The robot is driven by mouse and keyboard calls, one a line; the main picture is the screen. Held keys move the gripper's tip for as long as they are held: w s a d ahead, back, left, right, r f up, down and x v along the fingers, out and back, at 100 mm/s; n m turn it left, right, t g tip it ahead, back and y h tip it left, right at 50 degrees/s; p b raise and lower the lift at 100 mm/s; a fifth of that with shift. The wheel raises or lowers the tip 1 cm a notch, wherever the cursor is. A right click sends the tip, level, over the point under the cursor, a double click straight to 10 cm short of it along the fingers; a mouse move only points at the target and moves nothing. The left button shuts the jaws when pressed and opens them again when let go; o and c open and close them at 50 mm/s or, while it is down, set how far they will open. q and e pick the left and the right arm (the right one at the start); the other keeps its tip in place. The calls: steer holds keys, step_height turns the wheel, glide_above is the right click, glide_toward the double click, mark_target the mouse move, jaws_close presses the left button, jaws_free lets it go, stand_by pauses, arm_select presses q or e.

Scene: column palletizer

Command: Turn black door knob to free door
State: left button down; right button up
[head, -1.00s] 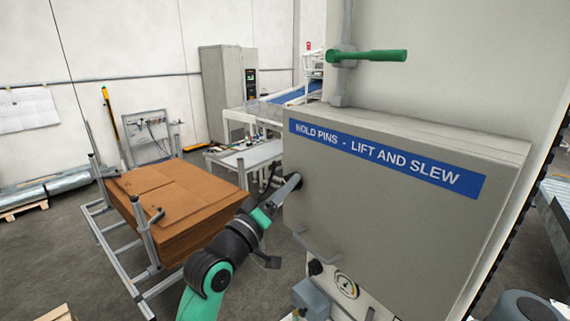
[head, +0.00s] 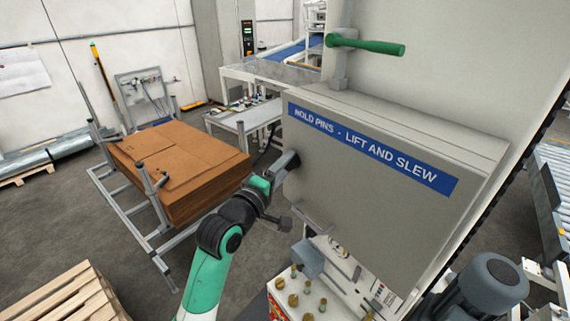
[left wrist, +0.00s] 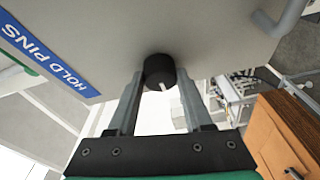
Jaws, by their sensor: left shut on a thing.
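The black door knob (left wrist: 160,70) sits on the left edge of the grey cabinet door (head: 365,205), under a blue sign (head: 375,150) reading "HOLD PINS - LIFT AND SLEW". In the left wrist view the knob is between the two fingertips, and a white mark shows on its face. My left gripper (left wrist: 157,84) is shut on the knob. In the head view the gripper (head: 280,171) reaches it from the lower left and mostly hides it. The door looks closed against its cabinet. My right gripper is not in view.
A grey pull handle (head: 311,219) sticks out low on the door. A green lever (head: 368,44) stands above the cabinet. A stack of brown sheets (head: 180,160) on a metal frame is left of my arm. A wooden pallet (head: 70,300) lies at the lower left.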

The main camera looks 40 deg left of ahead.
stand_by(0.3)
arm_select(q)
steer(key=shift+c, duration=1.5)
jaws_free()
